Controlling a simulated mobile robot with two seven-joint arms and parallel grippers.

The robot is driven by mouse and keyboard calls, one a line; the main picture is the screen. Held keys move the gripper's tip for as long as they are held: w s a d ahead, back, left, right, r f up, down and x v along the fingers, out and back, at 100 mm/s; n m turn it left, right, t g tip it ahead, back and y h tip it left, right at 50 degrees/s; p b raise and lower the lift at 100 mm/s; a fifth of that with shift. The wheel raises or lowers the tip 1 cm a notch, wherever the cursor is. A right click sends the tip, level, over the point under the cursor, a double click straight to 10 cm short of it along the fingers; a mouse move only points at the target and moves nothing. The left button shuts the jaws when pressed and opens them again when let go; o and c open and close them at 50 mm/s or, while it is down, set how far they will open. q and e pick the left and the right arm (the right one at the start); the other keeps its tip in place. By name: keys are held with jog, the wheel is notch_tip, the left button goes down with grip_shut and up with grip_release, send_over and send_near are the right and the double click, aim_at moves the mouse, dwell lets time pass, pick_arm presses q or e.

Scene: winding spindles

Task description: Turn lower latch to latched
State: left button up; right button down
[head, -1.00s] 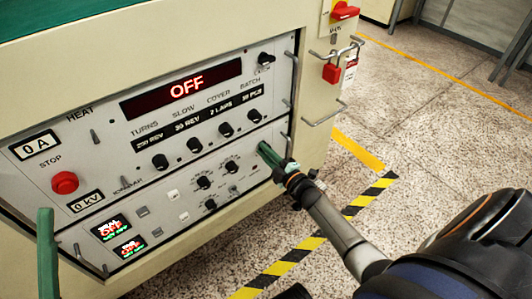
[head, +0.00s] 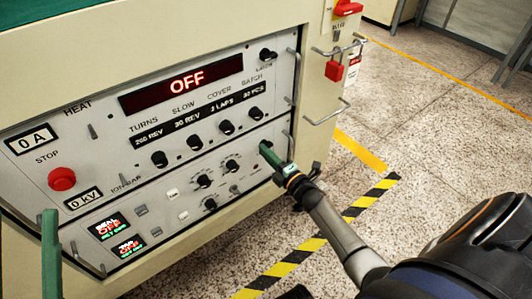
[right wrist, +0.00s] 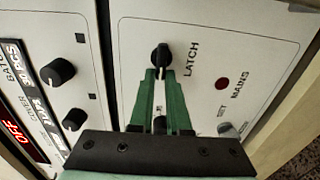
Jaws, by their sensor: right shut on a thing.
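The lower latch (head: 266,146) is a small black knob at the right end of the lower panel. In the right wrist view the black knob (right wrist: 160,54) is beside the word LATCH. My right gripper (head: 272,156) reaches it from the lower right. In the right wrist view, its two green fingers (right wrist: 160,80) close on the knob from both sides. The fingers partly hide the knob, so its exact setting is unclear. A green finger of my left gripper (head: 49,250) stands at the lower left of the head view, away from the latch; its other finger is not clear.
An upper black latch knob (head: 267,55) is beside the red OFF display (head: 187,83). Metal handles (head: 290,143) stick out along the panel's right edge, close to my right gripper. A red stop button (head: 62,179) is at the left. Open floor (head: 440,180) lies to the right.

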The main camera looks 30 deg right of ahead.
jog(key=c, duration=0.9)
grip_release()
jog(key=shift+s, duration=0.1)
jog(key=s+p, duration=0.1)
jog(key=s, duration=0.3)
jog(key=s+p, duration=0.1)
jog(key=s, duration=0.3)
jog(key=s+d+p, duration=0.1)
jog(key=s+p, duration=0.1)
jog(key=s, duration=0.2)
jog(key=shift+s, duration=0.15)
jog(key=shift+r, duration=0.1)
